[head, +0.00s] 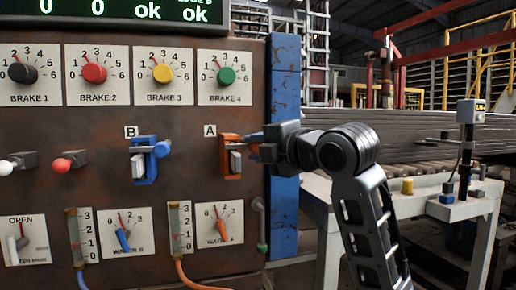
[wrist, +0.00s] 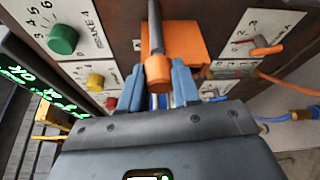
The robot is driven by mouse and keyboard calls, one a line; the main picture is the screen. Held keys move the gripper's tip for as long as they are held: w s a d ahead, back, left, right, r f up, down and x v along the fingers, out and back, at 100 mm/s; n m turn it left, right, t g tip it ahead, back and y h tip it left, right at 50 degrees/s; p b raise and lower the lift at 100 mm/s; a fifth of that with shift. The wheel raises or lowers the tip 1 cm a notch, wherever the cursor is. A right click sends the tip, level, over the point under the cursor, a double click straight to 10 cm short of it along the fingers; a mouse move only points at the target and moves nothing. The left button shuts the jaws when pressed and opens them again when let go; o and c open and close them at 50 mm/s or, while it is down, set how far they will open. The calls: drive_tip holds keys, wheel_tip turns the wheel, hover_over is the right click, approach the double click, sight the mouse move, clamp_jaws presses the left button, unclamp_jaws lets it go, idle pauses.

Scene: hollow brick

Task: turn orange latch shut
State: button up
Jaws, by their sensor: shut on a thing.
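The orange latch (head: 230,158) is mounted on the brown panel under the letter A, right of the blue latch (head: 148,158) under the letter B. My gripper (head: 258,146) reaches it from the right, at the panel's right edge. In the wrist view, the orange latch (wrist: 185,48) shows a dark bar and a round orange knob (wrist: 158,69). The two blue fingers of my gripper (wrist: 158,88) stand on either side of the knob and are shut on it. The fingertips are partly hidden in the head view.
Brake dials, including the green knob (head: 226,75), sit above the latch. The orange water dial (head: 221,227) and a gauge tube (head: 180,228) sit below. A blue post (head: 285,80) borders the panel. A grey table (head: 455,205) stands at the right.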

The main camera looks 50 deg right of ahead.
idle(0.4)
drive_tip(key=o, duration=0.8)
drive_tip(key=shift+c, duration=0.2)
